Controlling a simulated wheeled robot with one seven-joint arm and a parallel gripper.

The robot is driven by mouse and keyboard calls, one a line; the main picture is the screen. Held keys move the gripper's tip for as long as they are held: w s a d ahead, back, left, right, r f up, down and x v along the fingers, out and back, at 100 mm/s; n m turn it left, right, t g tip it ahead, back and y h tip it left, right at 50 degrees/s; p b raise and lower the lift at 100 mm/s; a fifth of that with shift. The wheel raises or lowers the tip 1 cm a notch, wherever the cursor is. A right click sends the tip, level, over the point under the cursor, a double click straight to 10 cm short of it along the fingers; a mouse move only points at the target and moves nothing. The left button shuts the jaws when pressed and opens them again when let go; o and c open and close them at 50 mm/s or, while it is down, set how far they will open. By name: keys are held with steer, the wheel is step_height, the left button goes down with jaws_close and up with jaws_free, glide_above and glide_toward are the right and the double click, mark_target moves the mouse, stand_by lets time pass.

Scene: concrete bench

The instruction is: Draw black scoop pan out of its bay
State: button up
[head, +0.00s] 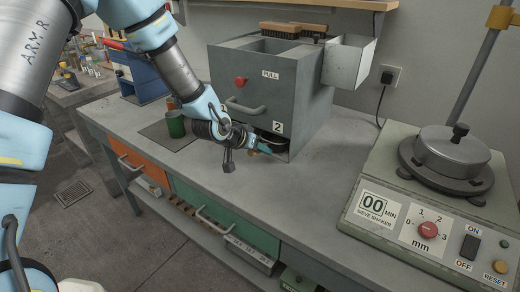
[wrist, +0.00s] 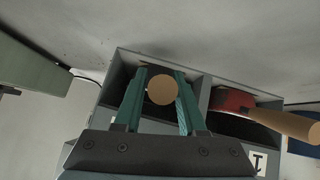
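The grey bay unit (head: 243,125) stands on the bench, with low bays along its base. My gripper (head: 262,147) is at the bay mouth under the label 2. In the wrist view, the round tan end of a wooden handle (wrist: 162,89) sits between the two green fingers of my gripper (wrist: 161,95), which appear to press on both its sides. A red scoop (wrist: 232,99) with a wooden handle (wrist: 290,124) lies in the neighbouring bay.
A green cup (head: 176,125) stands left of my gripper. The sieve shaker (head: 420,212) fills the right end of the bench (head: 290,205). An open metal bin (head: 348,62) hangs on the unit's right side. Bench in front of the unit is clear.

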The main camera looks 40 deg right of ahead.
jaws_close()
stand_by(1.0)
